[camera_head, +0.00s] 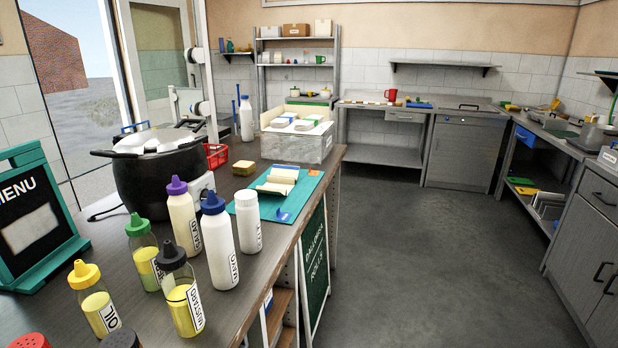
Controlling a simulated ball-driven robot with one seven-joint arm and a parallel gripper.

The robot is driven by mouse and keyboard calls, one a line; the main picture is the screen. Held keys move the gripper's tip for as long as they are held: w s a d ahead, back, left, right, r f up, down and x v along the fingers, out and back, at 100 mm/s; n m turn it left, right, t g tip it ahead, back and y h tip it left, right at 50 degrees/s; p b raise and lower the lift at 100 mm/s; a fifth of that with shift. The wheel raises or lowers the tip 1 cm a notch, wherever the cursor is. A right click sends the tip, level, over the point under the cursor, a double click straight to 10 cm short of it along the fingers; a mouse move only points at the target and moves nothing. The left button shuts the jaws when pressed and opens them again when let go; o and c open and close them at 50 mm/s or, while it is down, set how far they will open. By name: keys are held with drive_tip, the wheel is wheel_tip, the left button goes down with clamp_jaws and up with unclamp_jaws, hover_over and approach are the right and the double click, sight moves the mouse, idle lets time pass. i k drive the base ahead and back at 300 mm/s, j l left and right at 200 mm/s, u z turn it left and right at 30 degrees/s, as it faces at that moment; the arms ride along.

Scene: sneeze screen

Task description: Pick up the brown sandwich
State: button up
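A small brownish-yellow block (244,168) sits on the dark counter (140,262), left of a teal board and right of a black pot. It may be the brown sandwich, but it is too small to tell. Pale tan, bread-like pieces (278,182) lie on the teal board (301,181), beside a blue-and-white item. I cannot tell whether one of these is the sandwich. No gripper can be made out in this view.
Several sauce bottles, including a white one with a blue cap (218,243), crowd the near counter. A black pot (158,180) stands behind them. A red basket (216,155) and a grey box (297,144) stand farther back. Open floor (430,250) lies to the right.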

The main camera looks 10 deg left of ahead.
sight(243, 168)
drive_tip(key=i+u, duration=0.15)
drive_tip(key=i, duration=0.3)
drive_tip(key=i+l+u, duration=0.2)
drive_tip(key=i, duration=0.25)
drive_tip(key=i+l+u, duration=0.15)
drive_tip(key=i, duration=0.3)
drive_tip(key=i+l+u, duration=0.2)
drive_tip(key=i, duration=0.25)
